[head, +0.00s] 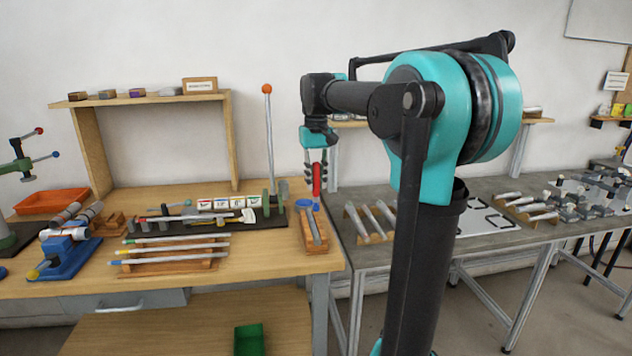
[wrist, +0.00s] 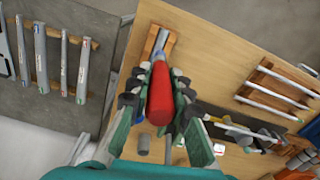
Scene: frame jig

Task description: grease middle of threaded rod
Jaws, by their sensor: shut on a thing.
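My gripper (head: 316,170) is shut on an upright red-handled tool (head: 317,182). It hangs above a wooden block (head: 318,246) at the bench's right end. In the wrist view the red handle (wrist: 160,95) sits between the fingers, and its far end is mostly hidden. Several thin rods (head: 175,250) with coloured ends lie on a wooden rack (head: 170,268) at the front of the bench. Behind them, a dark fixture (head: 268,222) bears a light rod (head: 185,217). I cannot tell which rod is threaded.
A tall rod with an orange ball (head: 267,89) rises behind the fixture. A blue vise (head: 65,255) and an orange tray (head: 52,201) stand at the left. A grey table (head: 350,250) with racked bars (head: 370,221) lies to the right. A green bin (head: 249,338) is below.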

